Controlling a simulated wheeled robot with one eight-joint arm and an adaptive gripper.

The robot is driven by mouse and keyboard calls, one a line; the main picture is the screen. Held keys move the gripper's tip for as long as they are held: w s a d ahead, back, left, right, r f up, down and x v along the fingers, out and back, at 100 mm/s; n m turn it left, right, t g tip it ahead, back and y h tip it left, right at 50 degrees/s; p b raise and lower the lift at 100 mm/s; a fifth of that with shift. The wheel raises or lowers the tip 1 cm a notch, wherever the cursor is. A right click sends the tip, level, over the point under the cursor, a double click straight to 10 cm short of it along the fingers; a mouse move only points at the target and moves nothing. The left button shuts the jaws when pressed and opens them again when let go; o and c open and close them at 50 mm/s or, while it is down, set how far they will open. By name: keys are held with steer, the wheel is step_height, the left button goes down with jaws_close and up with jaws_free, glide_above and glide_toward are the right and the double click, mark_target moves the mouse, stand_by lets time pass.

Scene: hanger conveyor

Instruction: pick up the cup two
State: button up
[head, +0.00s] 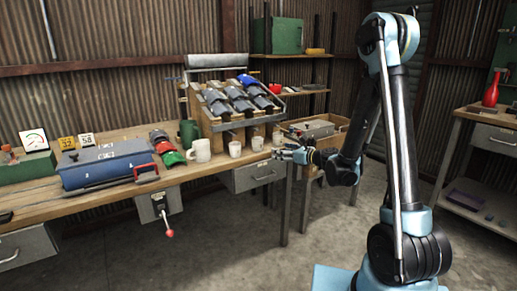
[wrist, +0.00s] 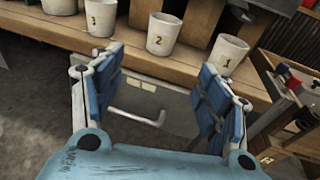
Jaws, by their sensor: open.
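Cup two (wrist: 162,34) is a white cup marked "2", upright near the table's front edge. It also shows in the head view (head: 257,144), as the middle of a row of three small cups. My gripper (wrist: 162,65) is open and empty. In the wrist view cup two stands ahead of the gap between the fingers, apart from them. In the head view my gripper (head: 279,154) is at the table's front edge, to the right of cup two.
Cup three (wrist: 101,22) stands left of cup two and cup one (wrist: 228,55) right of it, close to my right finger. A larger white mug (head: 200,150) is farther left. A wooden rack (head: 214,121) stands behind the cups. A drawer handle (wrist: 138,116) is below the edge.

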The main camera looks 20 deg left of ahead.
glide_toward(261, 146)
steer(key=x, duration=0.5)
steer(key=shift+a+f, duration=0.2)
steer(key=shift+a, duration=0.05)
steer(key=shift+x, duration=2.7)
steer(key=shift+w+r, duration=0.1)
steer(key=shift+w, duration=0.05)
steer(key=c, duration=1.2)
